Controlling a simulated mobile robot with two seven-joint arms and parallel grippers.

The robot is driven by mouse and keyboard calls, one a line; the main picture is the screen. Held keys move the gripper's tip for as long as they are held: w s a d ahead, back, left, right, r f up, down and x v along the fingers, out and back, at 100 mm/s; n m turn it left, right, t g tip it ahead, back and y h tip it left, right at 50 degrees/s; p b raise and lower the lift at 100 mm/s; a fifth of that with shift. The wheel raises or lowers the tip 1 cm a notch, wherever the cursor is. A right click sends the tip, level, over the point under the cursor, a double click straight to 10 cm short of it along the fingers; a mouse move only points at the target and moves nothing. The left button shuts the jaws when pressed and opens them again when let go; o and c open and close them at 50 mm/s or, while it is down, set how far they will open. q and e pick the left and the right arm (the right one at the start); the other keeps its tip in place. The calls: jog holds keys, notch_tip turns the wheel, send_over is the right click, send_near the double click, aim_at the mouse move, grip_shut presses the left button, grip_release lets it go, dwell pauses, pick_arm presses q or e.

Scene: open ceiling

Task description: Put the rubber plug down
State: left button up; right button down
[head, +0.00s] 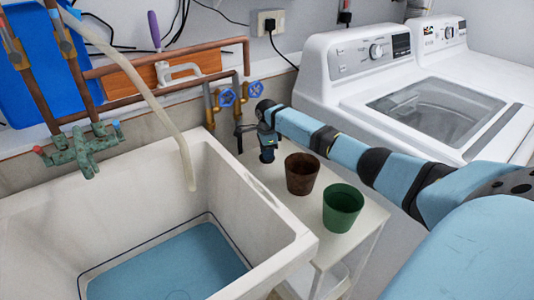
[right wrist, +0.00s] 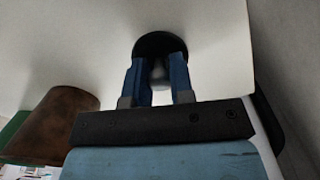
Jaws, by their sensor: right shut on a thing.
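My right gripper (head: 267,148) points down over the back of a small white side table (head: 292,222), beside the sink. In the right wrist view its two blue fingers (right wrist: 160,80) are shut on the rubber plug (right wrist: 160,44), a round dark disc with a grey middle part between the fingers. The plug is close to the white tabletop (right wrist: 75,45). I cannot tell whether it touches the tabletop. In the head view the plug is hard to tell from the dark fingertips. My left gripper is out of view.
A brown pot (head: 302,174) and a green pot (head: 343,207) stand on the side table, in front of the gripper. A white sink (head: 60,235) holding blue water (head: 170,270) is on the left. Pipes with blue valves (head: 227,98) are behind. White washing machines (head: 345,75) stand right.

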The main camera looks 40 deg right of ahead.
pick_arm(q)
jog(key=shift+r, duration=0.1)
pick_arm(e)
jog(key=c, duration=1)
grip_release()
pick_arm(q)
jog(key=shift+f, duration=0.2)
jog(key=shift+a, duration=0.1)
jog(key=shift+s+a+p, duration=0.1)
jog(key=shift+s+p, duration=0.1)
jog(key=shift+p, duration=0.65)
pick_arm(e)
notch_tip(320, 180, up, 8)
jog(key=shift+f, duration=0.1)
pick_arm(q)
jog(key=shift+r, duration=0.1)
